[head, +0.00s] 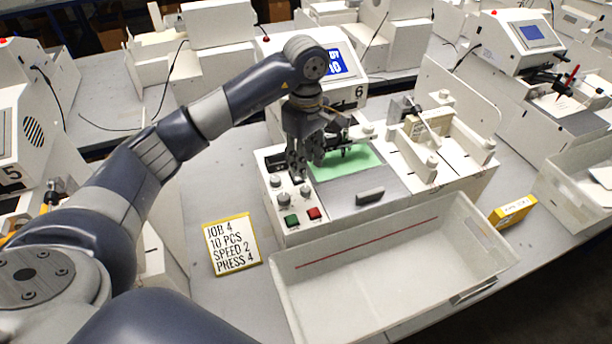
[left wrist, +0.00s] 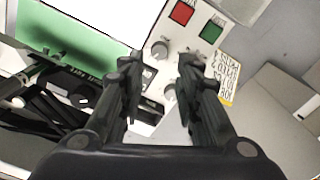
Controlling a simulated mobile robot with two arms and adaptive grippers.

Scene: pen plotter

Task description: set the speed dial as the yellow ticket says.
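The ticket (head: 232,244), white with a yellow border, lies on the table and reads JOB 4, 10 PCS, SPEED 2, PRESS 4. It also shows at the right of the left wrist view (left wrist: 228,78). The plotter's white control panel (head: 268,208) carries small grey knobs, including a front knob (head: 284,200) and a right knob (head: 305,191). I cannot tell which is the speed dial or read its setting. My left gripper (head: 306,168) is open and empty above the panel. In the left wrist view, knobs (left wrist: 160,49) show between and beyond its fingers. My right gripper is out of view.
A green button (head: 291,220) and a red button (head: 314,214) sit at the panel's front. A green sheet (head: 362,166) lies on the plotter bed. A white bin (head: 380,262) stands in front, and a yellow box (head: 513,211) lies to the right.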

